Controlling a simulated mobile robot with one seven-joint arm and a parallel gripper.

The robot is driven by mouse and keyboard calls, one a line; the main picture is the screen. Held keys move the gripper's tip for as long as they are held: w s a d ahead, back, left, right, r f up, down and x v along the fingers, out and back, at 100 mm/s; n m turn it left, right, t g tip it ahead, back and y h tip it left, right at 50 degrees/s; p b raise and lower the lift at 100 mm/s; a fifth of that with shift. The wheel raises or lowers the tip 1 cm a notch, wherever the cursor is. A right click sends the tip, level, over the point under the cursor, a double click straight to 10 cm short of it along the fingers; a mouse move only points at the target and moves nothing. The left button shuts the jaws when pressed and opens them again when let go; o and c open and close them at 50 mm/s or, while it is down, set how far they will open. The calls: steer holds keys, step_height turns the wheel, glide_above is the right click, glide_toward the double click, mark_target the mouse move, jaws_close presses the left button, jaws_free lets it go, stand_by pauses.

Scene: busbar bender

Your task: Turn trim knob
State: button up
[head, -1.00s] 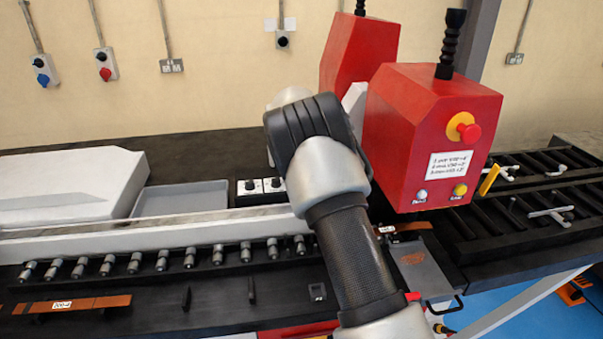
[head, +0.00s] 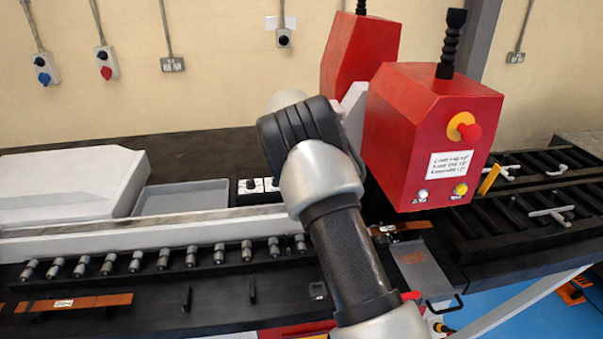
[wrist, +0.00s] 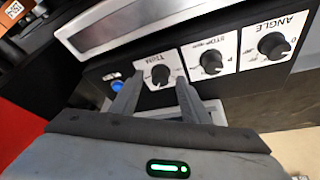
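The trim knob (wrist: 160,75) is a small black dial on a white label, at the end of a row of knobs on a black panel, and appears upside down in the wrist view. My gripper (wrist: 157,80) is open, with its two grey fingers on either side of the trim knob in the picture. I cannot tell whether either finger touches it. In the head view my arm hides the gripper and the trim knob.
The stop knob (wrist: 211,62) and the angle knob (wrist: 273,46) sit beside the trim knob. A blue button (wrist: 117,85) is close by one finger. In the head view a red bending head (head: 430,140) stands right of my arm, and a grey tray (head: 180,198) lies left.

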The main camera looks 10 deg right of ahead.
steer(key=b+v, duration=0.1)
steer(key=v, duration=1.6)
steer(key=shift+r+b, duration=0.2)
steer(key=shift+b, duration=0.15)
steer(key=shift+s, duration=0.1)
